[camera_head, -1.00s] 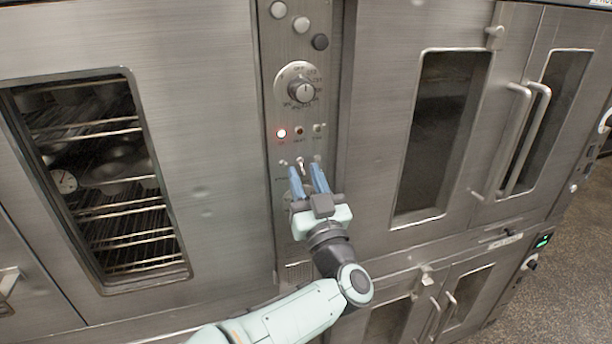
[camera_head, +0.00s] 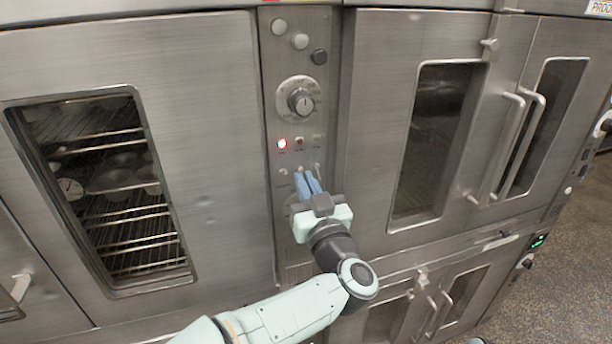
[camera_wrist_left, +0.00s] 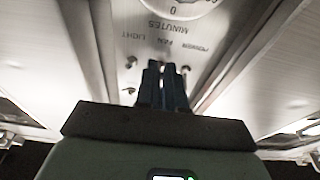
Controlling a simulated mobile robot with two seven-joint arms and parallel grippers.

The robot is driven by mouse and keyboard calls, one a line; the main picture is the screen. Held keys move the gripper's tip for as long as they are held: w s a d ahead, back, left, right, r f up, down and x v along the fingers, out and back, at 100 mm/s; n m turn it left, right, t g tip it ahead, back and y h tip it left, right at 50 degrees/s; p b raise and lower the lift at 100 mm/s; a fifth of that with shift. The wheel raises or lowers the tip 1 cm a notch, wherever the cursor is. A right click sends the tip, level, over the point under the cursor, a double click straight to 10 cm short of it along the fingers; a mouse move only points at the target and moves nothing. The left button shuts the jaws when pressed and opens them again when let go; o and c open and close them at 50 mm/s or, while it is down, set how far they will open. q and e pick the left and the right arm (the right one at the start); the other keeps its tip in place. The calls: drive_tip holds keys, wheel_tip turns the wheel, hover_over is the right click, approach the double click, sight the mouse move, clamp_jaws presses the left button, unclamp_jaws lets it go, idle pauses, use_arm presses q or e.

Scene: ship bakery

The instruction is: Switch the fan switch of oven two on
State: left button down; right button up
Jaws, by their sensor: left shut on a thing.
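The oven control panel (camera_head: 271,95) stands upright between two oven doors. It has a row of three small toggle switches below the indicator lamps. In the left wrist view, the labels POWER, FAN and LIGHT appear upside down, and the fan label (camera_wrist_left: 165,41) is the middle one. My left gripper (camera_head: 308,181) is at the middle switch, with its blue fingers (camera_wrist_left: 162,84) closed together on it. The fan switch is mostly hidden by the fingers, so its position cannot be told. The outer switches (camera_wrist_left: 131,62) (camera_wrist_left: 186,70) show on either side. My right gripper is not in view.
Above the switches are a red lit lamp (camera_head: 282,144), a round timer dial (camera_head: 300,101) and several round buttons (camera_head: 299,41). A windowed oven door (camera_head: 215,130) is on the left; doors with bar handles (camera_head: 524,145) are on the right.

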use_arm(q)
wheel_tip(320, 180, up, 2)
drive_tip(key=g+h+p, duration=0.1)
drive_tip(key=g+p, duration=0.2)
drive_tip(key=p, duration=0.1)
drive_tip(key=shift+r, duration=0.15)
drive_tip(key=shift+g, duration=0.6)
drive_tip(key=shift+r+g+h, duration=0.1)
drive_tip(key=shift+g+h, duration=0.3)
drive_tip(key=shift+g, duration=0.1)
drive_tip(key=shift+w+r+g+h, duration=0.1)
drive_tip(key=shift+r+g+h, duration=0.15)
drive_tip(key=shift+g, duration=0.6)
drive_tip(key=shift+w+r+g+h, duration=0.1)
drive_tip(key=shift+r+g+h, duration=0.15)
drive_tip(key=shift+g, duration=0.6)
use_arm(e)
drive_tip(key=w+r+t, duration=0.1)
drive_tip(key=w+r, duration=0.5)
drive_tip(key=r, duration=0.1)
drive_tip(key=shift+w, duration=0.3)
use_arm(q)
drive_tip(key=c, duration=1.2)
unclamp_jaws()
drive_tip(key=shift+c, duration=0.2)
